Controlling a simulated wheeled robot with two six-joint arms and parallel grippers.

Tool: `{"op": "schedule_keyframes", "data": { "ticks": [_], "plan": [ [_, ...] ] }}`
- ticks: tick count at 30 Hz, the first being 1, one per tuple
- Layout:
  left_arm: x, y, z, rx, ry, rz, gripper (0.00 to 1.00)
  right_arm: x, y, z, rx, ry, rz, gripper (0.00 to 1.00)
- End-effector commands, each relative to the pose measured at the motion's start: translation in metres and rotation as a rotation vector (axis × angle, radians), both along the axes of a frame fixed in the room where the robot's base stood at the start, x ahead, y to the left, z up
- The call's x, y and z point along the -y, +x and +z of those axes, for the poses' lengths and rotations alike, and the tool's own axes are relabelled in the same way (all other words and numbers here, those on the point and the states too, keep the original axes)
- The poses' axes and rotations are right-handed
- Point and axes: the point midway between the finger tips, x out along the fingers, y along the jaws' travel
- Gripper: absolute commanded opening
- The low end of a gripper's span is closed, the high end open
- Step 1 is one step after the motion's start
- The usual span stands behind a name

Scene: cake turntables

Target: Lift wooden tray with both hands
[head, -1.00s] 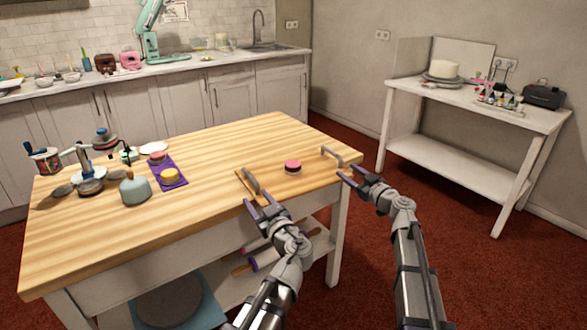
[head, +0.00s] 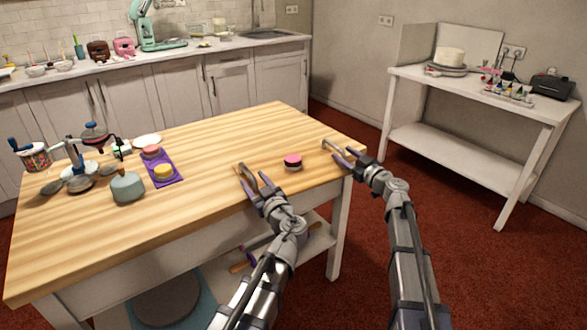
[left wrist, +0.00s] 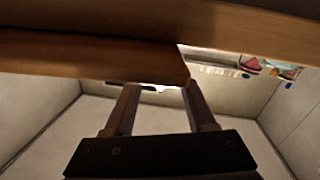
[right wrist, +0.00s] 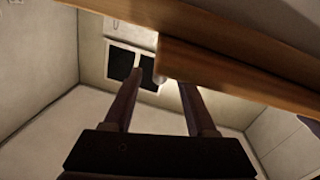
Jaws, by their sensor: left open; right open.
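The wooden tray (head: 312,174) lies on the table near its front right corner, its wood close in colour to the tabletop. A small pink-topped cake (head: 292,161) stands on it. My left gripper (head: 255,180) is open at the tray's left handle. My right gripper (head: 345,156) is open at the right handle (head: 330,146). The left wrist view shows the left gripper's parted fingers (left wrist: 160,92) below a wooden edge. The right wrist view shows the right gripper's parted fingers (right wrist: 160,85), also below wood. I cannot tell whether either handle is between the fingers.
On the table's left are a teal dome (head: 127,187), a purple mat (head: 163,178) with small cakes, a metal stand (head: 77,168) and a sprinkle jar (head: 36,157). Rolling pins lie on the shelf below. The middle of the tabletop is clear. A white side table (head: 460,155) stands at right.

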Motion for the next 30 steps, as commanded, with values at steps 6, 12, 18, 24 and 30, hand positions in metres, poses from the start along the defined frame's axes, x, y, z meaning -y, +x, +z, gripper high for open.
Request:
{"op": "schedule_keyframes", "data": {
  "ticks": [6, 12, 18, 24, 30],
  "plan": [
    [-0.016, 0.031, 0.000, 0.000, 0.000, 0.002, 0.56, -0.017, 0.031, 0.000, 0.000, 0.000, 0.001, 0.57],
    [-0.025, 0.046, 0.000, -0.001, 0.000, 0.000, 0.56, -0.025, 0.046, 0.000, 0.000, 0.000, -0.001, 0.57],
    [-0.028, 0.049, 0.000, -0.001, 0.000, 0.000, 0.56, -0.027, 0.049, 0.000, 0.000, 0.000, -0.001, 0.57],
    [-0.027, 0.048, 0.000, -0.001, 0.000, 0.000, 0.56, -0.027, 0.049, 0.000, 0.000, 0.000, -0.001, 0.57],
    [-0.027, 0.048, 0.000, -0.001, 0.000, -0.001, 0.33, -0.027, 0.049, 0.000, 0.000, 0.000, -0.001, 0.34]
  ]
}}
